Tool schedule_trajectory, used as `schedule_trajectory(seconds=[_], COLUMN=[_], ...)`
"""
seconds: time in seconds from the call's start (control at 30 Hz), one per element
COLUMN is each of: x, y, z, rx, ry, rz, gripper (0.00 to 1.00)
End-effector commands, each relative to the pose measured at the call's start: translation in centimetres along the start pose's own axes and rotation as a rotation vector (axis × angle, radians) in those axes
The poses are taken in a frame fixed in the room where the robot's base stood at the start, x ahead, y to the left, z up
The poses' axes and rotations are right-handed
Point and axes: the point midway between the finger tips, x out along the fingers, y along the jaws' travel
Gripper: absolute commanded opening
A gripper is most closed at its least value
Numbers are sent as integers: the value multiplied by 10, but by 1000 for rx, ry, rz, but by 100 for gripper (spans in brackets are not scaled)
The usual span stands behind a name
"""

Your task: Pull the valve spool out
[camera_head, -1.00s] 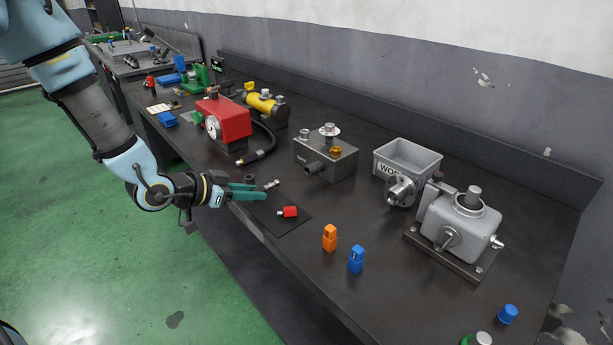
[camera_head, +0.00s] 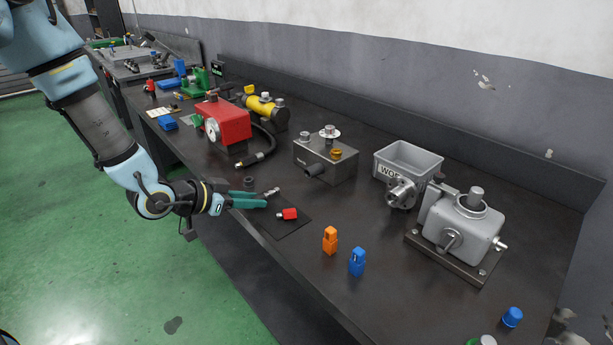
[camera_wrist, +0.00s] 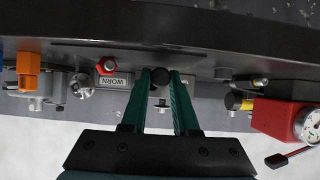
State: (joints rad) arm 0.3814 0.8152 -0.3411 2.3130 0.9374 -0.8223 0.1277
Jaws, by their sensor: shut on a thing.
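My gripper (camera_head: 264,201) has teal fingers and is left of and in front of the block. A silver stepped piece, the valve spool (camera_head: 272,191), reaches out past the fingertips toward the block, clearly apart from it. In the wrist view, a dark round end (camera_wrist: 158,77) sits between the fingertips of my gripper (camera_wrist: 160,74); it appears to be the spool's near end. The fingers are shut on it. The rest of the spool is hidden there.
A black mat (camera_head: 285,223) with a red piece (camera_head: 289,214) lies below the gripper. A small dark cylinder (camera_head: 249,183) stands behind the fingers. The red gauge unit (camera_head: 222,122) is to the left, the WORN bin (camera_head: 407,158) to the right. Orange (camera_head: 330,240) and blue (camera_head: 357,262) blocks stand near the front edge.

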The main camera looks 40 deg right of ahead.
Motion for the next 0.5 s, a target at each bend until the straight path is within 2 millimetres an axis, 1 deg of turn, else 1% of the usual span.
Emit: schedule_trajectory(seconds=[0.13, 0.43, 0.47, 0.5], x=[3, 3, 3, 3], y=[0, 0, 0, 0], z=[4, 5, 5, 5], rx=[0, 0, 0, 0], ry=[0, 0, 0, 0], rz=[0, 0, 0, 0], gripper=[0, 0, 29, 34])
